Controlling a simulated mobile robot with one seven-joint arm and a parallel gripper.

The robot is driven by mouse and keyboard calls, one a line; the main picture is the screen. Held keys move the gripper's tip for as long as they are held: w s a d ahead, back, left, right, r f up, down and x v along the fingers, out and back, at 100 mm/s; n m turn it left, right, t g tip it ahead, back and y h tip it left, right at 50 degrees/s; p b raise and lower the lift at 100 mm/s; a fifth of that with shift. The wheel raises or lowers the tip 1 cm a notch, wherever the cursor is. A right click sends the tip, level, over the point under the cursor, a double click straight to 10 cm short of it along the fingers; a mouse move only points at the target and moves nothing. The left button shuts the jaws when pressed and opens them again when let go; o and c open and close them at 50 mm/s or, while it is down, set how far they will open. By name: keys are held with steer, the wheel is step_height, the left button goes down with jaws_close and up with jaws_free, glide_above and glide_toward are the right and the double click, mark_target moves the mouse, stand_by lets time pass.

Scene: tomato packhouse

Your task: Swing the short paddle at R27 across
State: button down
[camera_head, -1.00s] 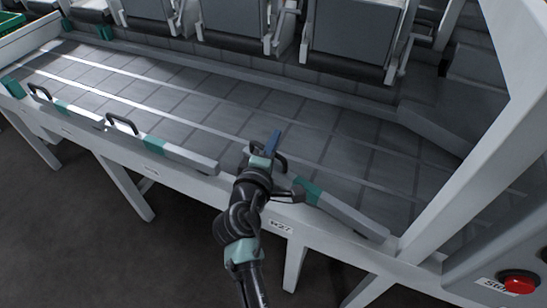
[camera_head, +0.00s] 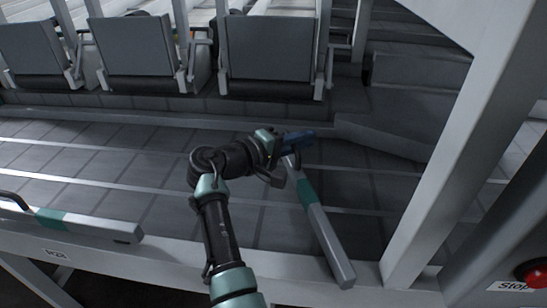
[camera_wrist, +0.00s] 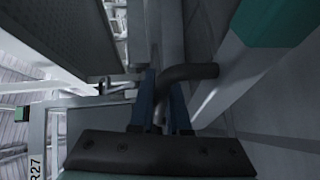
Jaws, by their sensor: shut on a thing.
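The short paddle (camera_head: 322,232) is a grey bar with a teal band. It reaches from the belt's near edge, left of the white post, inward across the dark belt (camera_head: 180,170). My gripper (camera_head: 300,138) is at its inner end, over the belt. In the wrist view, the blue fingers of my gripper (camera_wrist: 161,100) are shut on the paddle's bent black handle (camera_wrist: 190,72). The paddle's teal band (camera_wrist: 275,22) shows at upper right there. An R27 label (camera_wrist: 36,168) shows at lower left of the wrist view. The head view does not show that label.
Another paddle (camera_head: 90,225) lies along the near rail at left. A white post (camera_head: 430,150) stands close right of the short paddle. A red stop button (camera_head: 533,272) is at far right. Grey chute flaps (camera_head: 270,50) line the belt's far side.

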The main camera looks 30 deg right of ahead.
mark_target(295, 147)
steer(key=s+d+m+g+b, duration=0.4)
steer(key=s+d+g+b, duration=0.1)
steer(key=d, duration=0.3)
steer(key=shift+s+m+g+y+b, duration=0.3)
steer(key=shift+s+g+y+b, duration=0.1)
steer(key=shift+s+g, duration=0.25)
steer(key=c, duration=1.2)
jaws_free()
steer(key=shift+d, duration=0.15)
steer(key=shift+o, duration=0.2)
steer(key=p+v, duration=0.4)
steer(key=v, duration=0.9)
steer(key=shift+r, duration=0.1)
